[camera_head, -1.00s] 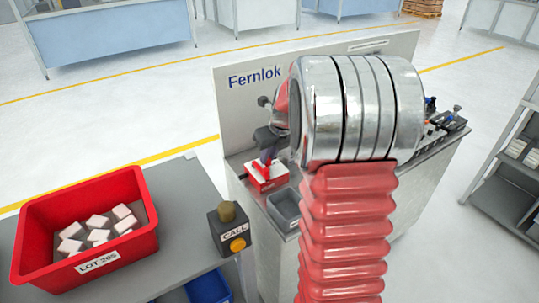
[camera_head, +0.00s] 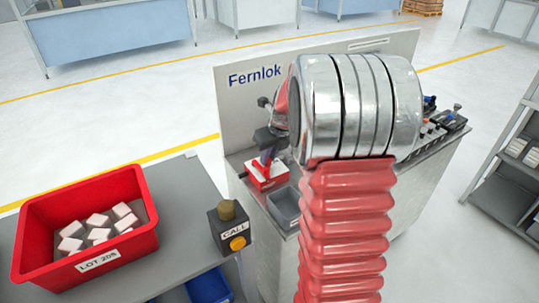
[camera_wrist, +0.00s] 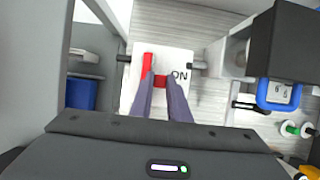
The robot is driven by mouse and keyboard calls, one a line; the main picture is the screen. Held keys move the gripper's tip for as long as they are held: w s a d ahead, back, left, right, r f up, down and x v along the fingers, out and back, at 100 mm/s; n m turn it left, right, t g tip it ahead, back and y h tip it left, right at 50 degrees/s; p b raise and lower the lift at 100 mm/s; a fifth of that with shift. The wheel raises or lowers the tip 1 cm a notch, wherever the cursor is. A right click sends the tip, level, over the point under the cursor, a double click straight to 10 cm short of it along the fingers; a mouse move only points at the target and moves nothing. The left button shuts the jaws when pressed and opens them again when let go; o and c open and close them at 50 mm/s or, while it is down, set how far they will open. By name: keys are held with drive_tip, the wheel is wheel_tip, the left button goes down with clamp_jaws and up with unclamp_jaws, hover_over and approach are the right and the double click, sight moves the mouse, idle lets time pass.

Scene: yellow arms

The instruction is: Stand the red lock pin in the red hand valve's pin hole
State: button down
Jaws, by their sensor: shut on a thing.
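The red hand valve (camera_head: 268,180) is a red block with a white top face on the grey bench, left of my arm in the head view. In the wrist view its white top (camera_wrist: 180,60) carries the letters "ON", and its red lever (camera_wrist: 148,64) lies left of my fingers. My gripper (camera_wrist: 161,82) is shut on the red lock pin (camera_wrist: 160,81), a small red piece between the dark fingertips, over the white top. The pin hole and the pin's lower end are hidden, so I cannot tell whether the pin is in the hole.
A grey bin (camera_head: 285,208) sits in front of the valve. The Fernlok panel (camera_head: 238,110) rises behind it. A CALL button box (camera_head: 230,228) and a red crate (camera_head: 140,235) of pale blocks are at left. Other fittings (camera_head: 437,125) line the bench's right end.

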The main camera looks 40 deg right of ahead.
drive_tip(key=shift+f, duration=0.7)
idle(0.5)
drive_tip(key=c, duration=1.6)
unclamp_jaws()
drive_tip(key=shift+a+f, duration=0.1)
drive_tip(key=shift+s, duration=0.1)
drive_tip(key=shift+a+f, duration=0.1)
drive_tip(key=shift+a, duration=0.05)
drive_tip(key=shift+d+r, duration=0.2)
drive_tip(key=shift+r, duration=4.55)
